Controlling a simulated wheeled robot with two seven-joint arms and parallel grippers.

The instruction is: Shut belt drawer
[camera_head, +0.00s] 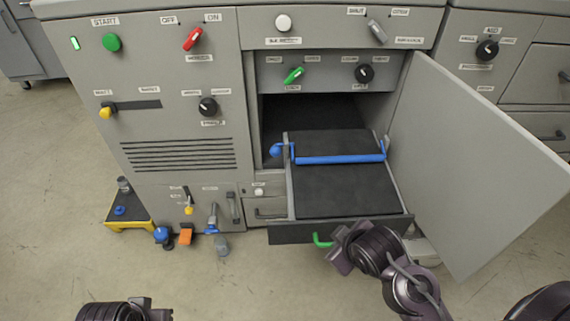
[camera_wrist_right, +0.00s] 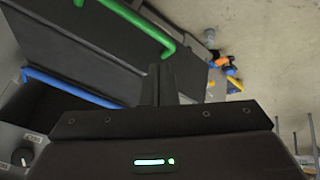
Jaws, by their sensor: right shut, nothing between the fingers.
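The belt drawer (camera_head: 340,203) is pulled out of the open bay in the grey machine. It has a black bed, a dark front panel and a blue bar (camera_head: 340,159) across it. A green handle (camera_head: 321,241) sits on its front; the handle also shows in the right wrist view (camera_wrist_right: 135,18). My right gripper (camera_head: 338,254) is shut and empty, just in front of the drawer front, beside the green handle. Its shut fingers (camera_wrist_right: 160,84) show near the drawer front in the wrist view; contact is unclear. My left gripper (camera_head: 140,309) is partly in view at the bottom left.
A grey door (camera_head: 480,160) stands wide open to the right of the drawer. A smaller drawer (camera_head: 268,210) is at the lower left of the bay. A yellow-edged step (camera_head: 130,224) stands on the floor at left. The floor in front is mostly clear.

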